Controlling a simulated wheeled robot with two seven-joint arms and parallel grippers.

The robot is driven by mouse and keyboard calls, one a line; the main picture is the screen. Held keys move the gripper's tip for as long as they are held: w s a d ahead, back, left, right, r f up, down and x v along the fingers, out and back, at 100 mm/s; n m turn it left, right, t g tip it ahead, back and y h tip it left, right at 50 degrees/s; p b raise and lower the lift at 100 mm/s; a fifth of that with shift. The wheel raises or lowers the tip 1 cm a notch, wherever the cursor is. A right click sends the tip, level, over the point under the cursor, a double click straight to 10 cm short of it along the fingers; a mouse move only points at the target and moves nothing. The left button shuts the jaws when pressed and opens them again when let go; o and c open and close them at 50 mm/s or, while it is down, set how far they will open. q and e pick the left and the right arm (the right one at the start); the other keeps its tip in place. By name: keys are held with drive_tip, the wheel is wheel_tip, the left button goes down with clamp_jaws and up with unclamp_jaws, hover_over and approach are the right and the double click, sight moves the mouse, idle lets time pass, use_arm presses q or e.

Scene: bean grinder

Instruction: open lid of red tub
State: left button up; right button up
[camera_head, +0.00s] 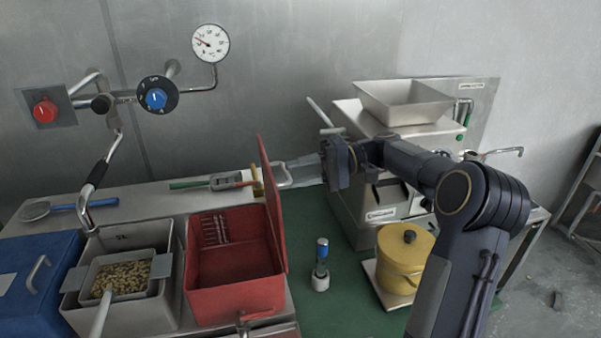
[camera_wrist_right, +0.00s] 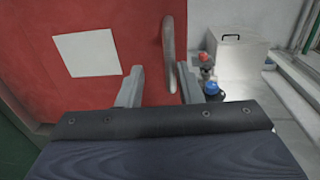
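The red tub (camera_head: 235,300) stands on the bench with its inside showing. Its red lid (camera_head: 270,200) is open and stands nearly upright along the tub's right edge. In the right wrist view the lid (camera_wrist_right: 110,25) fills the left half, with a white label and a metal handle (camera_wrist_right: 169,45). My right gripper (camera_head: 304,168) is beside the lid's outer face. Its fingers (camera_wrist_right: 158,80) are apart, with the handle's lower end between them and nearer the right finger; I cannot tell whether they touch. My left gripper is not in view.
A grey bin with beans (camera_head: 125,278) and a blue box (camera_head: 40,285) are left of the tub. The steel grinder (camera_head: 400,105) stands behind my right arm.

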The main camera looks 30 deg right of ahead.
drive_tip(key=shift+r, duration=0.1)
drive_tip(key=f+v, duration=0.1)
drive_tip(key=v, duration=0.6)
drive_tip(key=shift+d+r+b, duration=0.4)
drive_tip(key=shift+r+b, duration=0.05)
drive_tip(key=shift+r, duration=0.05)
drive_tip(key=shift+s, duration=0.15)
